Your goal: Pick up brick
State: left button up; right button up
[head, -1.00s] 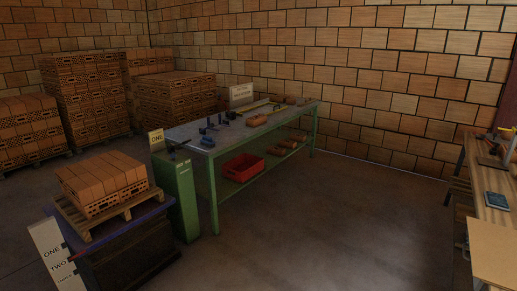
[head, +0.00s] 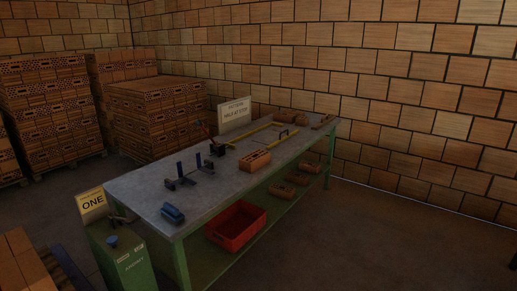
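Several bricks are in the head view. One orange brick (head: 255,161) lies on the grey top of the green-framed workbench (head: 220,185), near its middle. More brick pieces (head: 293,116) lie at the bench's far end, and several others (head: 295,180) rest on its lower shelf. A stack of bricks (head: 22,262) shows at the lower left, cut off by the picture edge. Neither of my grippers is in view.
A red crate (head: 236,226) sits on the lower shelf. A blue item (head: 172,214) and dark tools (head: 188,174) lie on the bench. A green cabinet (head: 125,262) with a "ONE" sign (head: 93,204) stands at its near left. Floor at the right is clear.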

aim_at(252, 163)
jog(key=i+z, duration=0.1)
jog(key=i, duration=0.45)
jog(key=i+j+z, duration=0.1)
jog(key=i, duration=0.45)
jog(key=i+j+z, duration=0.1)
jog(key=i, duration=0.45)
jog(key=i+j+z, duration=0.15)
jog(key=i, duration=0.4)
jog(key=j, duration=0.1)
